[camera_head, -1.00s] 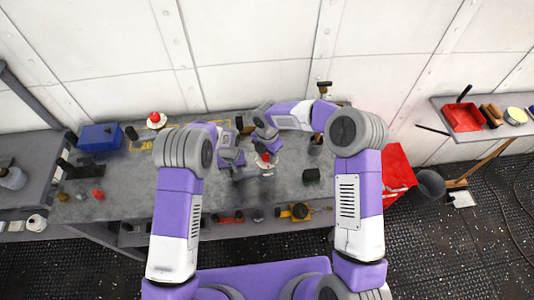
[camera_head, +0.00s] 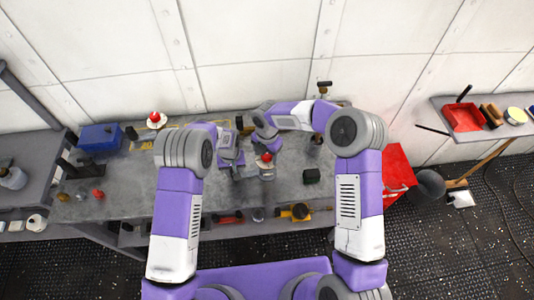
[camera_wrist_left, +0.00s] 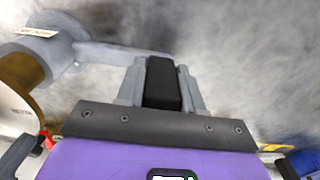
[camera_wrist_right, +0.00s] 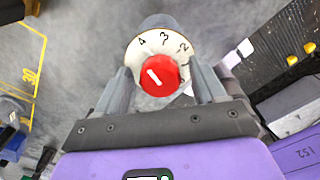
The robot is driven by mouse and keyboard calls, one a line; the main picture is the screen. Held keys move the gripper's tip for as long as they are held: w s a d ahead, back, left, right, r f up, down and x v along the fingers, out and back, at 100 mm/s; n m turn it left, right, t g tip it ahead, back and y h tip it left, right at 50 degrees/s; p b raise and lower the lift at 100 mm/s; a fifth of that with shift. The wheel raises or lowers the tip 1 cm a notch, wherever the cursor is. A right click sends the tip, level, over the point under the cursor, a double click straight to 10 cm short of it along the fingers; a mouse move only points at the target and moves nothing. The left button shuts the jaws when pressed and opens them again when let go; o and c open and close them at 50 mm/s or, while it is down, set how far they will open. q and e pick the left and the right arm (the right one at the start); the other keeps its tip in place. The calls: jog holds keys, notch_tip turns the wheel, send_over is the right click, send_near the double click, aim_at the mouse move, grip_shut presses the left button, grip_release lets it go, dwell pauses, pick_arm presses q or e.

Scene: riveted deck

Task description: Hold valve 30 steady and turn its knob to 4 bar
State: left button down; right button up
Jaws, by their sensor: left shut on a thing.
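The valve has a grey body, a white dial (camera_wrist_right: 134,53) and a red knob (camera_wrist_right: 161,76). In the head view its red top (camera_head: 267,157) shows on the bench between my grippers. The knob's white mark slants to the upper left, near the 4; I cannot tell if it is exactly on it. My right gripper (camera_wrist_right: 163,84) is open, its fingers on either side of the dial. My left gripper (camera_wrist_left: 161,82) is shut on a black grip (camera_wrist_left: 162,84) beside the valve body (camera_wrist_left: 58,42). The label on the body is too small to read.
A second red-topped valve (camera_head: 155,119) stands at the back left of the bench by a blue box (camera_head: 100,137). A red cabinet (camera_head: 397,170) is beyond the bench's right end.

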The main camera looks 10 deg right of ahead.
aim_at(267, 154)
notch_tip(267, 154, up, 12)
dwell(0.6)
pick_arm(q)
jog(key=c, duration=0.6)
grip_release()
jog(key=shift+c, duration=0.2)
